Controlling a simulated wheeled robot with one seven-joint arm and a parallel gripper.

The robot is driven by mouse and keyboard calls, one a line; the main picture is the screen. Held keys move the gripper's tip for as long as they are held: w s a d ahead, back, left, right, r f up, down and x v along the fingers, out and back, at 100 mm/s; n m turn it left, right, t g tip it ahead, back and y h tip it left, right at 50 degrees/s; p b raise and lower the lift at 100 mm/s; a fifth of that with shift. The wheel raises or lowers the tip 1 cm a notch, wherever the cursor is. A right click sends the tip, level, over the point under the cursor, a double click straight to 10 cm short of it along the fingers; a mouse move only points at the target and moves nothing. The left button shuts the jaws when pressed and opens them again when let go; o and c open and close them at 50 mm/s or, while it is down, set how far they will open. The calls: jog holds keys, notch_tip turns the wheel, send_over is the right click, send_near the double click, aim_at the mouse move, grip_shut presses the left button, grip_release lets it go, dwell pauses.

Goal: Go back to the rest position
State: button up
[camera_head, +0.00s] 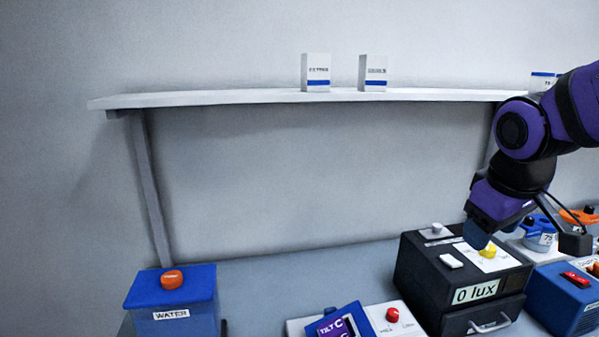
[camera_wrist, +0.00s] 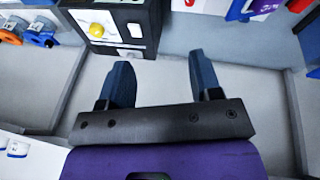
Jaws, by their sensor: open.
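My gripper (camera_wrist: 160,85) is open and empty in the wrist view, its two blue fingers spread apart over bare grey surface. In the head view my gripper (camera_head: 478,236) hangs from the purple arm on the right, in front of or above the black box (camera_head: 420,270) labelled "0 lux". The black box also shows in the wrist view (camera_wrist: 150,32), past the fingertips, with a yellow knob (camera_wrist: 97,30) on its top. I cannot tell the exact gap between the fingers and the box in the head view.
On the bench stand a blue WATER box (camera_head: 172,303) with an orange knob, a tilted blue device (camera_head: 340,322) beside a red button, and a blue box (camera_head: 562,300) at right. Bench between WATER and black box is partly clear.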

jog(key=s+d+r+m+t+y, duration=0.1)
jog(key=s+r+m, duration=0.3)
jog(key=s, duration=0.6)
jog(key=shift+s+r+t, duration=0.2)
jog(key=shift+s+t, duration=0.1)
